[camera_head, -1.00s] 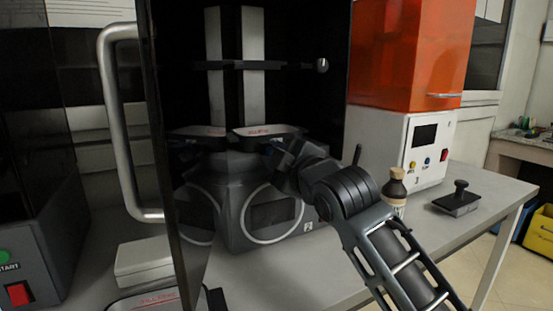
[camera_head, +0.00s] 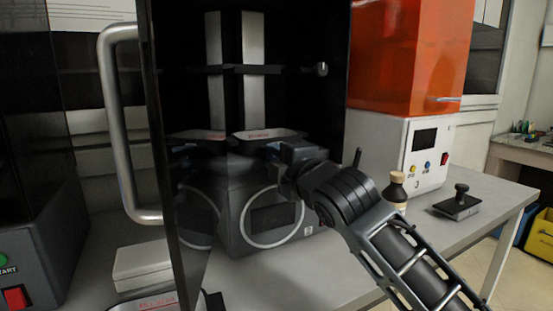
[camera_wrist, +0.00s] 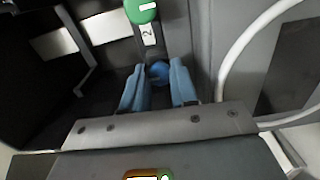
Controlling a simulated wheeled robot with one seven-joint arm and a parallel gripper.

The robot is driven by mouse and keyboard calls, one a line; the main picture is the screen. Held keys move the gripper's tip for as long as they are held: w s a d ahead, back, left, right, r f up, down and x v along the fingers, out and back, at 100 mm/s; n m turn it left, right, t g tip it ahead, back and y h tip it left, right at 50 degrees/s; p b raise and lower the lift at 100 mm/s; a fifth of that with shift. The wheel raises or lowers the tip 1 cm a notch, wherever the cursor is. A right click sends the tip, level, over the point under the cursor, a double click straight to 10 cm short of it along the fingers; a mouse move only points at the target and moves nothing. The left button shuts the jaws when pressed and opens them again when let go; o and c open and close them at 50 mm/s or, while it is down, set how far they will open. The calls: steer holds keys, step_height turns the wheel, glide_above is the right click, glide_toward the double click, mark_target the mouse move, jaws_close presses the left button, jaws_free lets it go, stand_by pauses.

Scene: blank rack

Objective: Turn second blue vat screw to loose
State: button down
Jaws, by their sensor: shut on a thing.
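A blue screw knob (camera_wrist: 159,72) shows in the wrist view between the two blue fingers of my gripper (camera_wrist: 158,66). The fingers are closed around it, one on each side. Above it are a white label marked 2 (camera_wrist: 148,35) and a green round part (camera_wrist: 141,10) with a white mark, cut off by the top edge. In the head view my gripper (camera_head: 290,165) is at the right side of the dark printer (camera_head: 240,225), below the vat (camera_head: 268,134). My wrist hides the screw there, and its turn angle cannot be read.
A glass door with a metal handle (camera_head: 122,130) stands open on the left. A small bottle (camera_head: 396,192) and a black stamp-like tool (camera_head: 458,203) stand on the table to the right. An orange-topped machine (camera_head: 405,60) is behind them.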

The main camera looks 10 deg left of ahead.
steer(key=shift+f, duration=0.15)
steer(key=c, duration=0.9)
jaws_free()
steer(key=v, duration=0.7)
steer(key=shift+s+d, duration=0.2)
steer(key=shift+s, duration=0.1)
steer(key=shift+s, duration=0.1)
